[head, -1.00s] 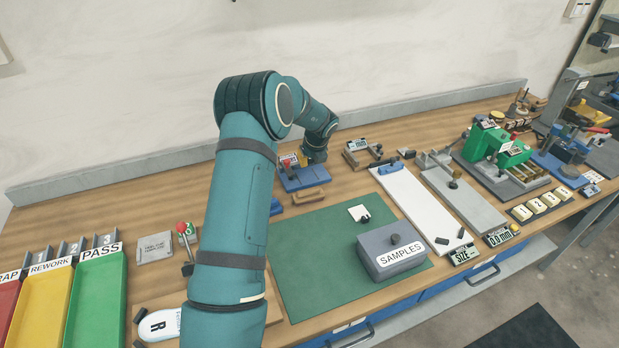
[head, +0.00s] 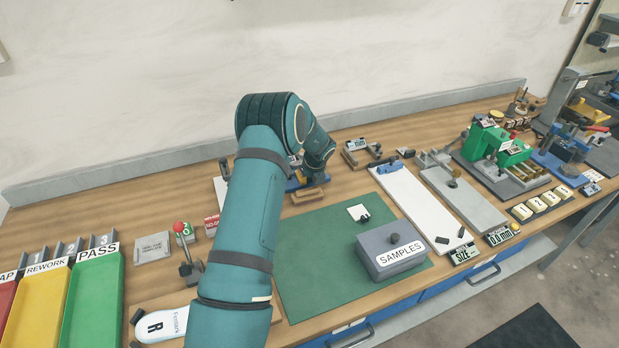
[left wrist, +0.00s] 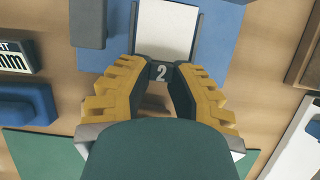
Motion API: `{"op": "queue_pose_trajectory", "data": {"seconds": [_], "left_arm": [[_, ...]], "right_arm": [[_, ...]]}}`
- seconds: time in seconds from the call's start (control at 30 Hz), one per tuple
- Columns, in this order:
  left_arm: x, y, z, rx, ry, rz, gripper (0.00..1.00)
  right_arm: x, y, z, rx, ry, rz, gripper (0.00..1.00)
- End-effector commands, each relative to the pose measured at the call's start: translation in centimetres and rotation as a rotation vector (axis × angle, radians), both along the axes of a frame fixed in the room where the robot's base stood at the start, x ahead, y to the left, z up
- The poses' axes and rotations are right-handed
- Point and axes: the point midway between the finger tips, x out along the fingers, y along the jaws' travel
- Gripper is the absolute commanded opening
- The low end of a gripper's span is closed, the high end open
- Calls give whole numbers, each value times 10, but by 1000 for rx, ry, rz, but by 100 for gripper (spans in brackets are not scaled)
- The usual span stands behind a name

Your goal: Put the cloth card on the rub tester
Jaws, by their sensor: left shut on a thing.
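My left gripper (left wrist: 160,82) is shut on a dark tab marked 2 (left wrist: 160,71). The tab is at the near end of a white card (left wrist: 166,28), which I take as the cloth card. In the left wrist view the card lies between two dark side rails, over a blue base (left wrist: 224,38) that looks like the rub tester. I cannot tell whether the card rests on it or is just above. In the head view the blue base (head: 292,184) is mostly hidden by my left arm, and the fingertips are not clear. My right gripper is out of view.
A green mat (head: 315,270) holds a grey SAMPLES box (head: 375,262) and a small white piece with a dark knob (head: 358,212). A white board (head: 415,205) lies to the right. Coloured trays (head: 95,300) stand at the left. A red-knobbed lever (head: 180,228) stands near them.

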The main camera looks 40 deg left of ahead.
Motion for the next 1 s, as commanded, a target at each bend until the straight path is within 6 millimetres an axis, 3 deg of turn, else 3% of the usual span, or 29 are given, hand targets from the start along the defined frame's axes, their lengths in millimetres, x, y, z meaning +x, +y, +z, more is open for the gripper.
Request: {"op": "queue_pose_trajectory", "data": {"seconds": [0.03, 0.1, 0.53, 1.0], "left_arm": [[0, 0, -2, 0, 0, 0, 30], [0, 0, -1, 0, 0, 0, 48], [0, -2, 9, 0, -2, 0, 48], [-17, -32, 91, -1, -2, 0, 48]], "right_arm": [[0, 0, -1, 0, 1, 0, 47], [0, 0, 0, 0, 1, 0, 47], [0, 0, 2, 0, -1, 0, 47], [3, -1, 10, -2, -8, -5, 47]]}}
